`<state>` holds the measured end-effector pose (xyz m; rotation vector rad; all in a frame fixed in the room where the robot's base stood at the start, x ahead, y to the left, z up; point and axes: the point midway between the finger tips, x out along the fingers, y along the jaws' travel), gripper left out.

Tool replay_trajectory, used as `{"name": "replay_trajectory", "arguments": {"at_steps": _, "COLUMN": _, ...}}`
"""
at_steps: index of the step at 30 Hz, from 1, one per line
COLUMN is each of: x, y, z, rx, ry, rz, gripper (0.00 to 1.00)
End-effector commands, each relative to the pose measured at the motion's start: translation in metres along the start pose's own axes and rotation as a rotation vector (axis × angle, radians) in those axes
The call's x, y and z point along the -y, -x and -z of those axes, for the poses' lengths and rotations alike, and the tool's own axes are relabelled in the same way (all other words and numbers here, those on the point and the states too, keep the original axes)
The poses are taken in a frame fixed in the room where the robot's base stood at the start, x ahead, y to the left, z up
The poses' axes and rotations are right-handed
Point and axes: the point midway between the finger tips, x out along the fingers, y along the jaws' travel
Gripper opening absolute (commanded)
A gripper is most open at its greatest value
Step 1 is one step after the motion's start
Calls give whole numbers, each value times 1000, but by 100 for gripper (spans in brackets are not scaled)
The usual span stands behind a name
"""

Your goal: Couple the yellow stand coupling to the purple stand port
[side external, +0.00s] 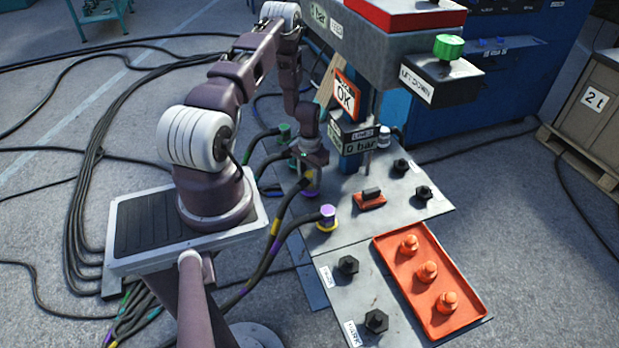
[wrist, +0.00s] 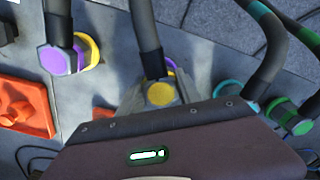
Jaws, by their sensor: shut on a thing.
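My gripper (side external: 313,160) is shut on the yellow stand coupling (wrist: 160,94), which hangs on a black cable. In the side view my fingers and the cable mostly hide the coupling. A purple ring, the purple stand port (wrist: 171,69), shows partly behind the coupling in the wrist view. In the side view the purple port (side external: 310,193) is just below my gripper. The coupling is over or at this port. I cannot tell whether it is seated.
A red tray (side external: 383,244) holds several orange plugs.

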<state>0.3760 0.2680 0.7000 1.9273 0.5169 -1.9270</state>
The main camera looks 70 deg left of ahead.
Motion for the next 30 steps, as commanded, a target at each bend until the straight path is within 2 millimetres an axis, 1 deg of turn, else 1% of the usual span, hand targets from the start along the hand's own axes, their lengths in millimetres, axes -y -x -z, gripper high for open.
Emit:
{"name": "replay_trajectory", "arguments": {"at_steps": 7, "x": 0, "y": -1, "z": 0, "rx": 0, "ry": 0, "rz": 0, "gripper": 0}}
{"name": "replay_trajectory", "arguments": {"at_steps": 19, "x": 0, "y": -9, "z": 0, "rx": -1, "ry": 0, "rz": 0, "gripper": 0}}
{"name": "replay_trajectory", "arguments": {"at_steps": 20, "x": 0, "y": -9, "z": 0, "rx": -1, "ry": 0, "rz": 0, "gripper": 46}}
{"name": "replay_trajectory", "arguments": {"at_steps": 21, "x": 0, "y": -9, "z": 0, "rx": -1, "ry": 0, "rz": 0, "gripper": 54}}
{"name": "replay_trajectory", "arguments": {"at_steps": 23, "x": 0, "y": -9, "z": 0, "rx": -1, "ry": 0, "rz": 0, "gripper": 65}}
{"name": "replay_trajectory", "arguments": {"at_steps": 24, "x": 0, "y": -9, "z": 0, "rx": -1, "ry": 0, "rz": 0, "gripper": 67}}
{"name": "replay_trajectory", "arguments": {"at_steps": 30, "x": 0, "y": -9, "z": 0, "rx": 0, "ry": 0, "rz": 0, "gripper": 67}}
